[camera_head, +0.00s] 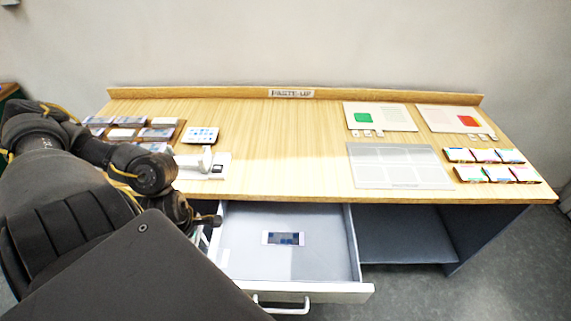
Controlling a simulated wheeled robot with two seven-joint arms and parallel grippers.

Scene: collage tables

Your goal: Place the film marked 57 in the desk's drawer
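The desk's drawer (335,262) is pulled out below the desk's front edge. A small white-bordered film (268,238) with a dark blue picture lies flat on the drawer floor, near its middle. I cannot read any number on it. My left gripper (212,221) is at the drawer's left side, just below the desk's front edge. It is left of the film and apart from it. My own arm partly hides the gripper, so I cannot tell whether its fingers are open. My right gripper is not in view.
The desk (283,150) has a "PASTE-UP" label (291,93) at the back. At left are several picture cards (158,133), a sheet (201,135) and a small white device (219,165). At right lie a grey grid sheet (399,166), two layout boards and several small boxes (497,174). The centre is clear.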

